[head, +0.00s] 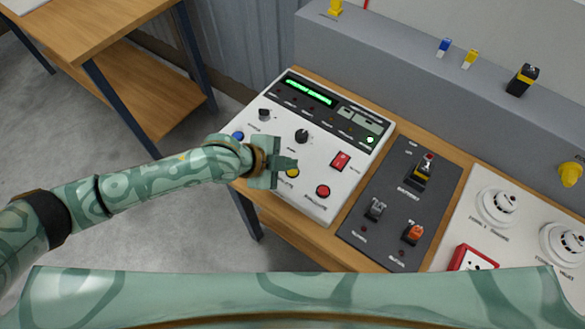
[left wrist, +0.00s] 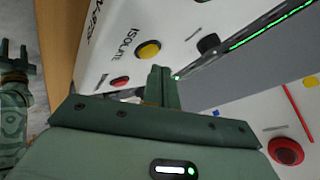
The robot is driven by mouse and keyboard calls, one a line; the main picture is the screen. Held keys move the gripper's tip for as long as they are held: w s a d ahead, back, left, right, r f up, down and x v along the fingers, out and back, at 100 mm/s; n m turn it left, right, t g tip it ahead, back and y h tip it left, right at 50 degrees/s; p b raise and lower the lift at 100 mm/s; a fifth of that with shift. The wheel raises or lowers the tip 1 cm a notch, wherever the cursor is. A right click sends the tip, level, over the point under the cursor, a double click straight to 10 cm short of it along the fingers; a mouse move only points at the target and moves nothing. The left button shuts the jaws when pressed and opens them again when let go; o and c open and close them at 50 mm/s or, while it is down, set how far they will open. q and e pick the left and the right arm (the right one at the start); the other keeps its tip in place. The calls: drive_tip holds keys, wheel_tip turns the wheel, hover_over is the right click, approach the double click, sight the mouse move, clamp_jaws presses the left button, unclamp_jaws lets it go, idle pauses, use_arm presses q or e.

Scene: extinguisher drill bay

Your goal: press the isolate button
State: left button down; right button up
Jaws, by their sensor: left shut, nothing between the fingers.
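The isolate button is a round yellow button (head: 292,173) on the white sloped panel (head: 225,150). In the left wrist view the yellow button (left wrist: 148,50) has the printed word ISOLATE beside it. My left gripper (head: 288,163) is shut and empty, its tips just above the yellow button and partly overlapping it in the head view. My right gripper (left wrist: 14,58) shows only at the left edge there, fingers apart.
A red button (head: 323,191) lies right of the yellow one, and a blue button (head: 237,135) to its left. Black knobs (head: 302,136), a red rocker switch (head: 340,161) and a green display (head: 308,93) are on the same panel. A dark switch plate (head: 385,233) stands to the right.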

sight(288, 173)
idle(0.7)
use_arm(q)
drive_tip(key=shift+f, duration=0.4)
drive_tip(key=shift+f, duration=0.45)
idle(0.4)
idle(0.4)
drive_tip(key=shift+r+p, duration=0.8)
drive_tip(key=shift+r, duration=0.1)
wheel_tip(288, 173, up, 5)
drive_tip(key=p, duration=0.5)
